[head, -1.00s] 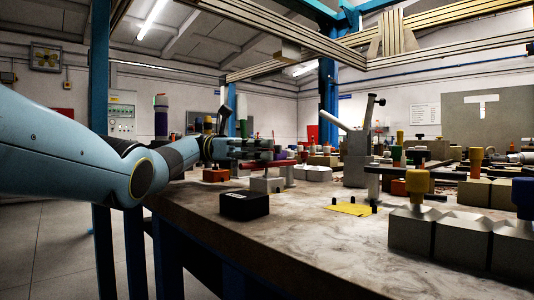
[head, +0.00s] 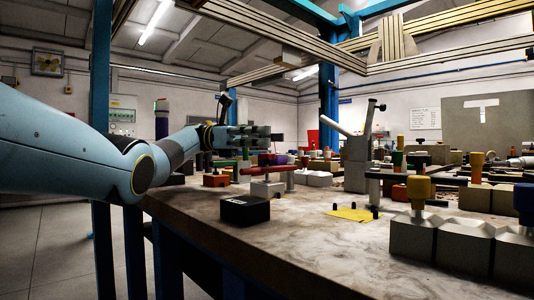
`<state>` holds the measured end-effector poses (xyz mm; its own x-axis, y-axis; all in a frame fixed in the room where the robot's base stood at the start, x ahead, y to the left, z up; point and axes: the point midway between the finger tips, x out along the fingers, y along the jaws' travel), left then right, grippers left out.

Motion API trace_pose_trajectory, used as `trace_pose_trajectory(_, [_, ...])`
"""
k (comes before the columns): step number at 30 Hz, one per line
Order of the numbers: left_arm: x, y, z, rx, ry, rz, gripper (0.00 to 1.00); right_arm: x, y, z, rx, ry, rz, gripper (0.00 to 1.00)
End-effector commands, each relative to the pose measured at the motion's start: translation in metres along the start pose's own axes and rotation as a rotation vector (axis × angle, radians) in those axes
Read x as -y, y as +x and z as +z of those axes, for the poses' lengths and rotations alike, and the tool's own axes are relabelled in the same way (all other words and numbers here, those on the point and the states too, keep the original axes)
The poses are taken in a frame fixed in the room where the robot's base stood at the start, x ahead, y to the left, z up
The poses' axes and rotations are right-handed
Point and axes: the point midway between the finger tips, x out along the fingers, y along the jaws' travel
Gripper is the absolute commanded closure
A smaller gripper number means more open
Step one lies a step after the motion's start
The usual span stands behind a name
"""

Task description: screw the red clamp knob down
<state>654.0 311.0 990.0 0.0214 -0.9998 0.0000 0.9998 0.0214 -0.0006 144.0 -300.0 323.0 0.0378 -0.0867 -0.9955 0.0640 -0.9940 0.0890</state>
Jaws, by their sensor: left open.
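A red piece (head: 268,170) sits on a small grey block (head: 267,188) near the table's left edge. It looks like a bar or handle seen from the side. I cannot tell for sure whether it is the clamp knob. A smaller red shape shows just behind it, partly hidden. My left gripper (head: 264,138) is open, with its fingers pointing right. In the picture it is above the red piece, apart from it, and I see nothing held. The depth between them is hard to judge. My right gripper is not in view.
A black box (head: 245,209) is at the table's front left, with a yellow plate (head: 354,214) to its right. Grey blocks with a yellow knob (head: 418,187) stand front right. A grey post (head: 356,160) rises mid-table. The front middle of the table (head: 340,250) is clear.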

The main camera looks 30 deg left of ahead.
Motion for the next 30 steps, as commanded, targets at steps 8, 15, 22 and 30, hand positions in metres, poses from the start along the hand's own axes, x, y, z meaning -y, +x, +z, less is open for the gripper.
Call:
trace_pose_trajectory(8, [0.0, 0.0, 0.051, 0.0, 0.003, 0.001, 0.46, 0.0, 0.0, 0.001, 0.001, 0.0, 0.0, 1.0])
trace_pose_trajectory(15, [0.0, 0.0, 0.062, 0.0, 0.0, 0.001, 0.46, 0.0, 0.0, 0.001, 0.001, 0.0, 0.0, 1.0])
trace_pose_trajectory(22, [0.0, 0.0, 0.062, 0.0, 0.007, 0.001, 0.46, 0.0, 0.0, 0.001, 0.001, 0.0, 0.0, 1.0])
trace_pose_trajectory(30, [-0.022, 0.002, 0.049, -0.199, 0.347, 0.098, 0.46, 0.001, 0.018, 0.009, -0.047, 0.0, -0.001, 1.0])
